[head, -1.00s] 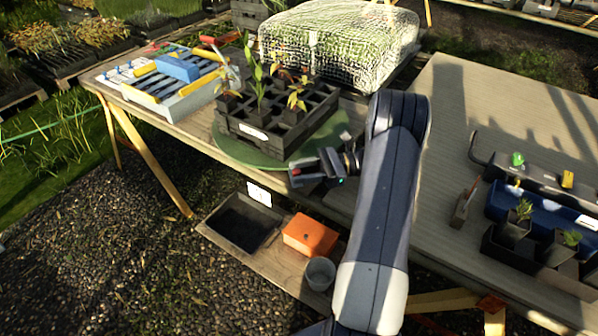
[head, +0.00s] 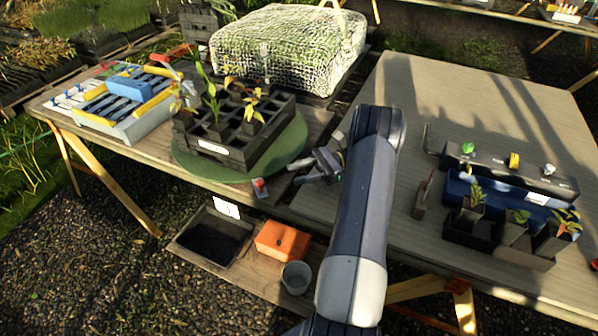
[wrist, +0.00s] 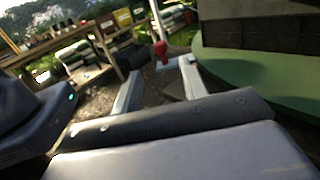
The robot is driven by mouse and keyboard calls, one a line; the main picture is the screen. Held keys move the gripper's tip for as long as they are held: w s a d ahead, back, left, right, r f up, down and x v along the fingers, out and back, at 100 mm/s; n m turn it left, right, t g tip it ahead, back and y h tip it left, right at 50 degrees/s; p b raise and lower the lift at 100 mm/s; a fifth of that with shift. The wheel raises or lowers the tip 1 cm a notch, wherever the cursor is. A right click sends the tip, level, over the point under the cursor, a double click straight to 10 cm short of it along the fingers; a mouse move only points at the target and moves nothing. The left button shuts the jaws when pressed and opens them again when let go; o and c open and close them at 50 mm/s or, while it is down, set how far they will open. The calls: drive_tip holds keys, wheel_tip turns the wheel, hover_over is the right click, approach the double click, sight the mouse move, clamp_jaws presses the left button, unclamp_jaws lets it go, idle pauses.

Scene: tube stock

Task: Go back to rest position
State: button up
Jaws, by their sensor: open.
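My gripper (head: 308,170) is open and empty in the head view. It is just right of the green round board (head: 290,150) and above the table edge. In the wrist view, its two pale fingers (wrist: 155,88) stand apart with nothing held between them. The green board also shows at the right of the wrist view (wrist: 250,78). A dark plant tray (head: 230,158) with several seedlings stands on the board. A small device with a red knob (head: 260,187) is at the table's front edge, left of my gripper. The red knob shows beyond the fingers in the wrist view (wrist: 161,48).
A mesh-covered crate (head: 290,50) stands at the back. A blue tray (head: 505,195) and potted plants (head: 517,225) are on the right table. A low shelf holds a black bin (head: 212,236), an orange box (head: 282,241) and a grey pot (head: 296,277). The right table's middle is clear.

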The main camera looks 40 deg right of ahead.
sight(262, 181)
drive_tip(key=shift+a, duration=0.15)
drive_tip(key=b+x, duration=0.2)
drive_tip(key=x, duration=0.8)
drive_tip(key=shift+a, duration=0.4)
drive_tip(key=shift+d, duration=0.1)
